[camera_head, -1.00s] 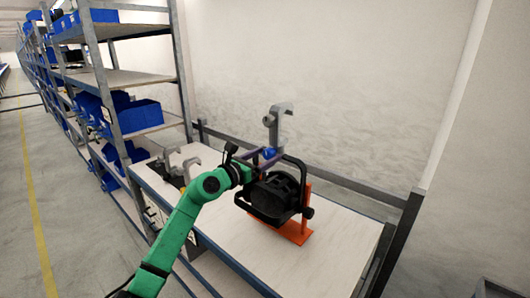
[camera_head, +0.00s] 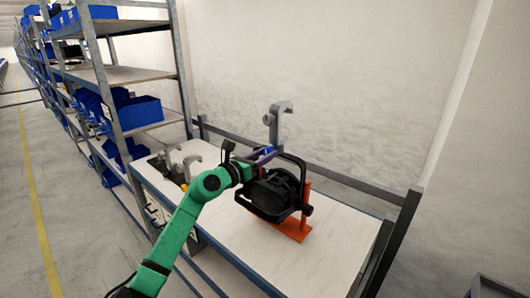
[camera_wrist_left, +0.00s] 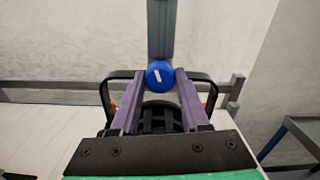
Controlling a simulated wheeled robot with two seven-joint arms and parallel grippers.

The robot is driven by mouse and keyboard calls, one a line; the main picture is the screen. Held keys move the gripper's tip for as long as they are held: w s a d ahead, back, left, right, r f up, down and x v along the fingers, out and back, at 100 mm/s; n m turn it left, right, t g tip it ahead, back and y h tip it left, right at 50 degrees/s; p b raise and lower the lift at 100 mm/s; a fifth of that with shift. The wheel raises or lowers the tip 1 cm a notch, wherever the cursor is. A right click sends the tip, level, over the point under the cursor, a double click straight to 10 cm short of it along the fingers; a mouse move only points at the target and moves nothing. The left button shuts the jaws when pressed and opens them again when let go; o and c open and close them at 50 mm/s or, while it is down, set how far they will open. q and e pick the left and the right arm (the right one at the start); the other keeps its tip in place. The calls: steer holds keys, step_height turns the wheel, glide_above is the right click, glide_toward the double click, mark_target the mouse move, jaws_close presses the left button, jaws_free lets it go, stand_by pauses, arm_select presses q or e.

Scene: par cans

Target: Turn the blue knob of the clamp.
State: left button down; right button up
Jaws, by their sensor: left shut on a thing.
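The grey clamp (camera_head: 277,122) stands upright above the black par can (camera_head: 268,194), which sits on an orange stand (camera_head: 292,228) on the workbench. The blue knob (camera_wrist_left: 160,74) with a white mark shows between the purple fingers in the left wrist view. My left gripper (camera_head: 265,153) reaches in from the left and is shut on the blue knob; its fingertips touch the knob's two sides. In the head view the fingers largely cover the knob. The white mark is tilted slightly from upright. My right gripper is not in view.
More grey clamps (camera_head: 180,160) stand at the bench's left end. The white bench top (camera_head: 290,262) is clear in front of the par can. A shelf rack with blue bins (camera_head: 137,112) stands at the left, and a wall lies behind.

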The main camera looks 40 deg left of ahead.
arm_select(q)
steer(key=n+p, duration=0.1)
steer(key=n, duration=0.1)
steer(key=n+p, duration=0.4)
steer(key=shift+r, duration=0.25)
steer(key=n+p, duration=0.4)
steer(key=n, duration=0.1)
steer(key=shift+n, duration=0.3)
steer(key=n, duration=0.1)
steer(key=n+p, duration=0.1)
steer(key=n, duration=0.1)
steer(key=shift+f+n, duration=0.2)
steer(key=shift+n, duration=0.1)
steer(key=shift+n+p, duration=0.35)
steer(key=shift+n, duration=2.15)
steer(key=shift+c, duration=1.9)
jaws_free()
steer(key=shift+s+f, duration=0.1)
steer(key=shift+s, duration=0.05)
